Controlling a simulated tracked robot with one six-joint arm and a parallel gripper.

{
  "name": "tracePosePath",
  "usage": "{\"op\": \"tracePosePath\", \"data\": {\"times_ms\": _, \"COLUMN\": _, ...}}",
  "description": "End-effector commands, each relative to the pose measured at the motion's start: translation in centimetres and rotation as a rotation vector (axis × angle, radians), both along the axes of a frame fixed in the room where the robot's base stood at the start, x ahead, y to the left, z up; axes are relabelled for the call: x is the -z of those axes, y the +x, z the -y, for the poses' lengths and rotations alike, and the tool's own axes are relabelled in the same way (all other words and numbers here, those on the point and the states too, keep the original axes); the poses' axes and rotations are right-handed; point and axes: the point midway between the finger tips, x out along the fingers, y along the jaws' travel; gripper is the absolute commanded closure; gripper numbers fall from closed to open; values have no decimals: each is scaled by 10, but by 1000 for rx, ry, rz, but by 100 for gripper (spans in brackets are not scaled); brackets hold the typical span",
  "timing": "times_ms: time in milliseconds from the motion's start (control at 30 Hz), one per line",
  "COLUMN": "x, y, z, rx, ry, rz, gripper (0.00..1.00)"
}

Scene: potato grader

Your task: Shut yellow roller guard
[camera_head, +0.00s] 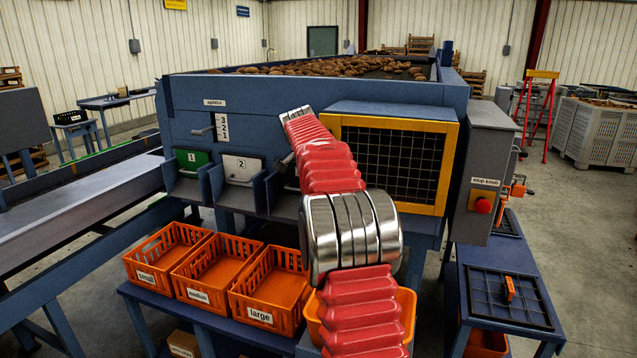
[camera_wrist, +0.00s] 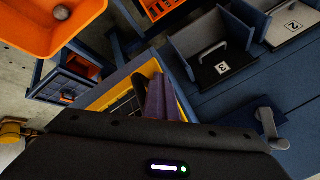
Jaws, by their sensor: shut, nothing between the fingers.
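The yellow roller guard (camera_head: 447,165) is a yellow frame with dark wire mesh on the right part of the grader's blue front. My arm covers its lower left part in the head view. I cannot tell whether it sits flush or stands ajar. Its yellow frame also shows in the wrist view, left of the fingers. My gripper (camera_wrist: 160,88) is shut and empty in the wrist view, its fingertips close to the yellow frame; contact cannot be told. In the head view my gripper is hidden behind my arm.
Right of the guard is a grey box with a red stop knob (camera_head: 483,205). Numbered chutes, including chute 2 (camera_head: 242,168), lie left. Orange crates labelled small, medium and large (camera_head: 262,316) stand below. A blue side table (camera_head: 505,262) stands at right.

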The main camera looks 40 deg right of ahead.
Motion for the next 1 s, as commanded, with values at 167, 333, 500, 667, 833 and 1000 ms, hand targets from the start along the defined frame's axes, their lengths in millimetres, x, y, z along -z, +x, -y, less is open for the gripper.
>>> {"op": "tracePosePath", "data": {"times_ms": 167, "x": 0, "y": -1, "z": 0, "rx": -1, "ry": -4, "rz": -6, "gripper": 100}}
{"op": "tracePosePath", "data": {"times_ms": 333, "x": 0, "y": 1, "z": -2, "rx": -6, "ry": -4, "rz": -5, "gripper": 100}}
{"op": "tracePosePath", "data": {"times_ms": 500, "x": -4, "y": 3, "z": -6, "rx": -8, "ry": -4, "rz": -2, "gripper": 100}}
{"op": "tracePosePath", "data": {"times_ms": 667, "x": -16, "y": 4, "z": -17, "rx": -11, "ry": -3, "rz": 0, "gripper": 100}}
{"op": "tracePosePath", "data": {"times_ms": 833, "x": -37, "y": 5, "z": -34, "rx": -11, "ry": -3, "rz": 1, "gripper": 100}}
{"op": "tracePosePath", "data": {"times_ms": 1000, "x": -60, "y": 6, "z": -51, "rx": -11, "ry": -2, "rz": 0, "gripper": 100}}
